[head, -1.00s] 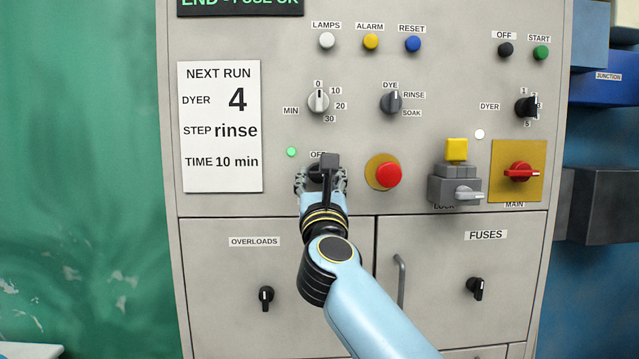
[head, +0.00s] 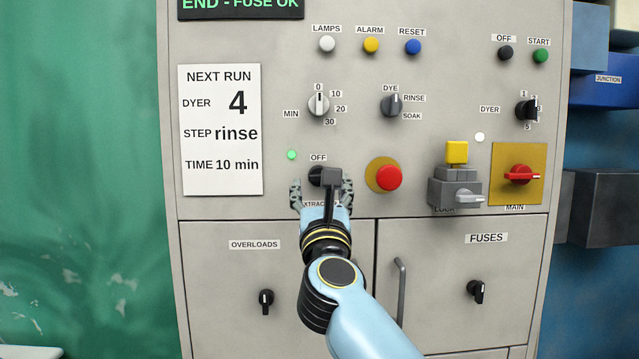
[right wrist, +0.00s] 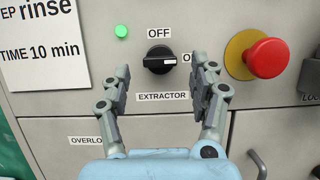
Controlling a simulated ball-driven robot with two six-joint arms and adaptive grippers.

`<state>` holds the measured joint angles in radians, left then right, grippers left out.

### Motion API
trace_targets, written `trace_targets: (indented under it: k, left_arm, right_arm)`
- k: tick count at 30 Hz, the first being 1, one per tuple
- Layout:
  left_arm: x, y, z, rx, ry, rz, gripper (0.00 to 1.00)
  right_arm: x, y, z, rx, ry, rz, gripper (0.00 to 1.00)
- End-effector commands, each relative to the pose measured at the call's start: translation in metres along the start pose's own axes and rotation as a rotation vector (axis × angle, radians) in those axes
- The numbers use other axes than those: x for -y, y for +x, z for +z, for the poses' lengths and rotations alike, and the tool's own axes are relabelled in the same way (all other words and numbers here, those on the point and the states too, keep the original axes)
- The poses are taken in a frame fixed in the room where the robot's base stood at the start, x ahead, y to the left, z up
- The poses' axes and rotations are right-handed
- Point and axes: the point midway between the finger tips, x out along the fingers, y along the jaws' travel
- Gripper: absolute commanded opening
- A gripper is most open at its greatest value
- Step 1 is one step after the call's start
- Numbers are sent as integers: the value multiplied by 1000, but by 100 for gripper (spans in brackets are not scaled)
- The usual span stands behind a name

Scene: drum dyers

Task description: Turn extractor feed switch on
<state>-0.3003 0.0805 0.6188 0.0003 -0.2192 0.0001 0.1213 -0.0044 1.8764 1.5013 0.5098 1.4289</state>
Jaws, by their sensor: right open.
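The extractor feed switch (head: 316,176) is a black rotary knob on the grey panel, between an OFF label above and an EXTRACTOR label below. In the right wrist view the knob (right wrist: 159,58) has its white line lying level, towards the partly hidden ON label (right wrist: 187,57) at its right. My right gripper (head: 321,185) is open and empty, just below and in front of the knob. In the right wrist view its fingers (right wrist: 161,75) stand apart on either side below the knob, not visibly touching it. My left gripper is not in view.
A lit green lamp (head: 292,155) is at the knob's upper left. A red mushroom button (head: 388,177) stands out close on the right. The yellow-topped lock block (head: 456,152) and red main switch (head: 521,173) are farther right. A door handle (head: 400,290) juts out below.

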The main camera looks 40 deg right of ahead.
Motion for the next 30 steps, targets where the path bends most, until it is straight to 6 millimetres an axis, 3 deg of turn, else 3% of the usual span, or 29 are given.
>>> trace_targets:
  k: [3, 9, 26, 28, 30]
  left_arm:
    - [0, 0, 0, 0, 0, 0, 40]
    - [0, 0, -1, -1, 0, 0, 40]
    - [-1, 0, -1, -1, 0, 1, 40]
    - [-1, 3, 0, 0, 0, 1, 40]
    - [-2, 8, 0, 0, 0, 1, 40]
  right_arm:
    - [0, -23, -1, -4, 1, 0, 62]
    - [0, -44, -1, -2, 1, 0, 62]
    - [0, -47, -1, -1, 0, 1, 62]
    - [2, -52, -9, -11, -9, 4, 62]
    - [4, -62, -30, -39, -35, 16, 62]
